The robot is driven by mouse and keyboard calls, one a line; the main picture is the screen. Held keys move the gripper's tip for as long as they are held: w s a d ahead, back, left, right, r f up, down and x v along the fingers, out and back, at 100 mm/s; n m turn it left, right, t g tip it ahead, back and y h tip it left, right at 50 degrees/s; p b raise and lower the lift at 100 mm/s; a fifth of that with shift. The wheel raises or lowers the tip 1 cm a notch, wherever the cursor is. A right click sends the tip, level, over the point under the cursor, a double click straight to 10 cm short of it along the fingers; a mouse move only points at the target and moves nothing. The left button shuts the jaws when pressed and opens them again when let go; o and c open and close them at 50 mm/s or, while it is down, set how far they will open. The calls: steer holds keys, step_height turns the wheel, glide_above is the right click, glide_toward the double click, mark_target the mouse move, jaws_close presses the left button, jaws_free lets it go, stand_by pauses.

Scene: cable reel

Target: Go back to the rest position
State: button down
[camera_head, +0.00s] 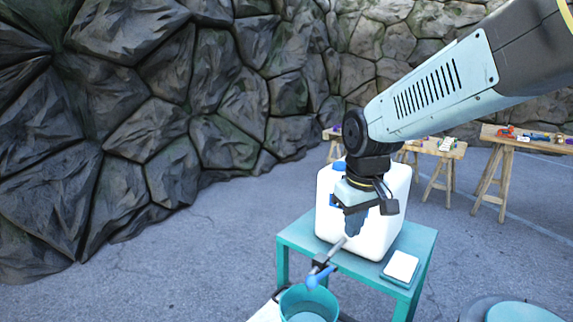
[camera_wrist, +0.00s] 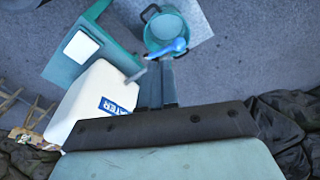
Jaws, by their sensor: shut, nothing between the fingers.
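My gripper (camera_head: 354,222) is shut and empty, pointing down in front of the white water container in the head view. In the wrist view its fingers (camera_wrist: 168,85) reach up from the dark wrist housing, close to the metal spout. The white container (camera_head: 393,215) has a blue cap and stands on a teal table; its blue label shows in the wrist view (camera_wrist: 117,105). A tap with a blue handle (camera_head: 320,276) sticks out from the container. A teal bucket (camera_head: 309,303) stands below the tap. Whether the fingers touch the spout, I cannot tell.
The teal table (camera_head: 295,236) also holds a small white-topped pad (camera_head: 401,267). Wooden trestle tables (camera_head: 520,141) with small items stand behind at the right. A rock wall (camera_head: 150,110) closes the left and back. The paved floor at left is clear.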

steer(key=s+d+r+m+t, duration=0.3)
steer(key=s+d+r, duration=0.3)
steer(key=s+d, duration=0.3)
steer(key=shift+s+d+r+m+t, duration=0.35)
steer(key=shift+d+m, duration=0.1)
steer(key=shift+m, duration=0.45)
